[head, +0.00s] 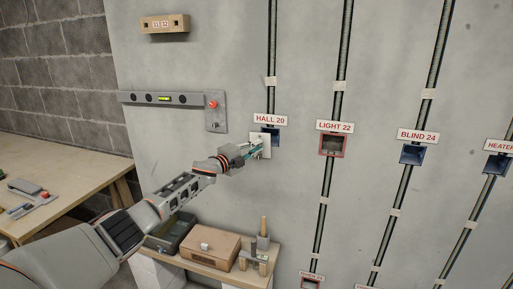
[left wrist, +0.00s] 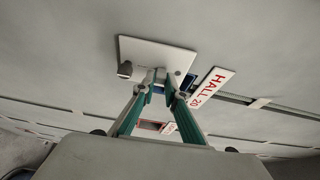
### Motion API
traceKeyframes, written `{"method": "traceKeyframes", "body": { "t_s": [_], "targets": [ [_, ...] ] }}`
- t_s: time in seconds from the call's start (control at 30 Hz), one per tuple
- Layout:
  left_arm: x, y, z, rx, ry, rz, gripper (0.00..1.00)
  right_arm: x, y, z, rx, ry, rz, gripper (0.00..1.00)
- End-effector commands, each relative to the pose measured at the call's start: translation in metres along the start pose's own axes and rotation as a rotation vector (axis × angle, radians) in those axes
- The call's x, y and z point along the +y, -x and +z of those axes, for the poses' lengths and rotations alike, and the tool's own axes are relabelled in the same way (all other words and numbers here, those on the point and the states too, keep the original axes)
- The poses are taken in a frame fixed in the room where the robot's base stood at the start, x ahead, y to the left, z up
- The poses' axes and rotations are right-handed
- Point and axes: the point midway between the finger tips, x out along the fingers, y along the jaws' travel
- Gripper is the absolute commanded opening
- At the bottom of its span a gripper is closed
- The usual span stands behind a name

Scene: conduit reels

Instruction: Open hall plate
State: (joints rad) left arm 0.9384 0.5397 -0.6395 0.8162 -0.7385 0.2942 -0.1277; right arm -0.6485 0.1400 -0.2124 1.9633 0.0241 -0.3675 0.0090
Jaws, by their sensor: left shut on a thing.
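The white hall plate (head: 264,147) is at the wall just below the HALL 20 label (head: 270,120). It covers the lower left of the blue hall box (head: 275,134), whose upper right part shows. My left gripper (head: 256,149) is shut on the plate. In the left wrist view the green-sided fingers (left wrist: 160,88) meet at a small grey part in the middle of the plate's near edge (left wrist: 150,52). The blue box shows there beside the plate (left wrist: 188,82). Whether the plate touches the wall cannot be told. My right gripper is in neither view.
The open LIGHT 22 box (head: 333,145) and the blue BLIND 24 box (head: 412,154) sit further right on the wall. A level (head: 163,98) and a red-button panel (head: 214,110) are at left. A small bench (head: 208,268) with boxes and tools stands below my arm.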

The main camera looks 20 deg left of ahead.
Motion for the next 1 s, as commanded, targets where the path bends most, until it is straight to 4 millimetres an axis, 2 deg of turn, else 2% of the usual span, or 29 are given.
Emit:
{"method": "traceKeyframes", "body": {
  "t_s": [0.13, 0.17, 0.2, 0.23, 0.67, 0.87, 1.0],
  "targets": [
    [-0.001, -0.001, -0.002, 0.004, 0.001, -0.002, 0.00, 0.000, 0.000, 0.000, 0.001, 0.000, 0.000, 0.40],
    [-0.001, -0.001, -0.002, 0.004, 0.001, -0.002, 0.15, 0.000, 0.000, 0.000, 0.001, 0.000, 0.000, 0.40],
    [-0.001, -0.001, -0.002, 0.003, 0.002, -0.002, 0.25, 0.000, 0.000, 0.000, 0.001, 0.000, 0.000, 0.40],
    [-0.001, -0.001, -0.002, 0.003, 0.002, -0.002, 0.29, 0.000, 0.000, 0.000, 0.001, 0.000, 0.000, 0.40],
    [0.000, 0.003, 0.000, 0.000, 0.001, 0.000, 0.29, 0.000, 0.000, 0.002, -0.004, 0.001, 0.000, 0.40],
    [0.000, 0.020, 0.002, -0.001, -0.003, 0.000, 0.29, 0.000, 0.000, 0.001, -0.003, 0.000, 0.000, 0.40],
    [0.001, 0.039, 0.000, 0.001, -0.001, 0.001, 0.29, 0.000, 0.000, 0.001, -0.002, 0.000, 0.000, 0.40]
  ]
}}
